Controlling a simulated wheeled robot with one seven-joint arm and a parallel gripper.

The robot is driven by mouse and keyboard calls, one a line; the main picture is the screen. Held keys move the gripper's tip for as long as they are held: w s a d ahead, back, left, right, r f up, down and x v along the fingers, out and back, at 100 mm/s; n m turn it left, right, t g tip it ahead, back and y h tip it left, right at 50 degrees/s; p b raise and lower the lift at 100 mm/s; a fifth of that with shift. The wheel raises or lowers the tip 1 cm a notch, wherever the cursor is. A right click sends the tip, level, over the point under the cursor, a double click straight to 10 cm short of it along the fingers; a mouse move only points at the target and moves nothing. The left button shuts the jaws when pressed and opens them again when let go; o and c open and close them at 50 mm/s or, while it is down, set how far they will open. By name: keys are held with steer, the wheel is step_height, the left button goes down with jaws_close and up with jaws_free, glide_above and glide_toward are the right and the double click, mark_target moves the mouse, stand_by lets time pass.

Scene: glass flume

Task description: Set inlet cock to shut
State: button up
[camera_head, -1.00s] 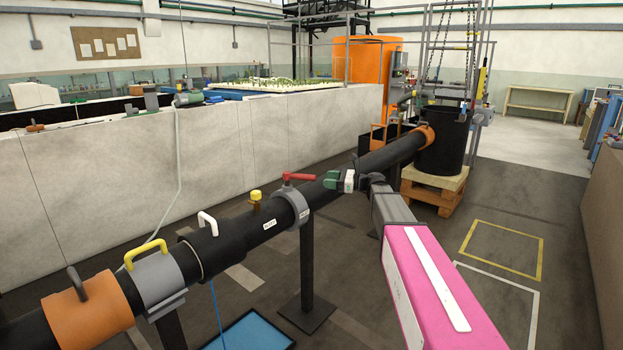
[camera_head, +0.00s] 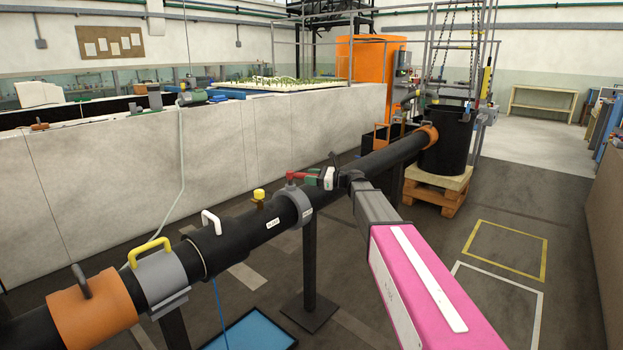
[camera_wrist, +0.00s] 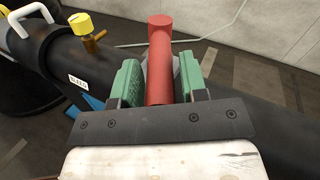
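The inlet cock's red lever (camera_head: 302,175) sits on top of a grey collar (camera_head: 297,203) on the long black pipe, pointing along the pipe to the right. My gripper (camera_head: 322,177) is at the lever's free end, with its green finger pads on either side of it. In the wrist view the red lever (camera_wrist: 159,75) runs between the two green pads of my gripper (camera_wrist: 160,85). The lever's near end is hidden by my gripper's dark crossbar.
The black pipe (camera_head: 255,228) carries a yellow-capped fitting (camera_head: 258,195), a white handle (camera_head: 210,220) and a yellow handle (camera_head: 150,250). A white wall (camera_head: 280,130) stands behind it. A blue tray (camera_head: 255,330) lies below. Floor at right is clear.

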jaws_close()
steer(key=shift+s+a+m+t+h, duration=0.15)
steer(key=shift+s+m+t+h, duration=0.1)
steer(key=shift+s+m+t, duration=0.45)
steer(key=shift+s+a+m+t+h, duration=0.2)
steer(key=shift+s+m+t, duration=0.3)
steer(key=shift+t, duration=0.4)
steer(key=shift+s+a+m+t+h, duration=0.15)
steer(key=shift+s+m+t+h, duration=0.1)
steer(key=shift+m+t+h, duration=0.4)
steer(key=shift+s+a+m+t+h, duration=0.25)
steer(key=shift+m+t, duration=0.15)
steer(key=shift+t, duration=0.4)
steer(key=shift+s+a+m+t+h, duration=0.1)
steer(key=shift+s+m+t+h, duration=0.1)
steer(key=shift+m+t+h, duration=0.45)
steer(key=shift+o, duration=1.9)
jaws_free()
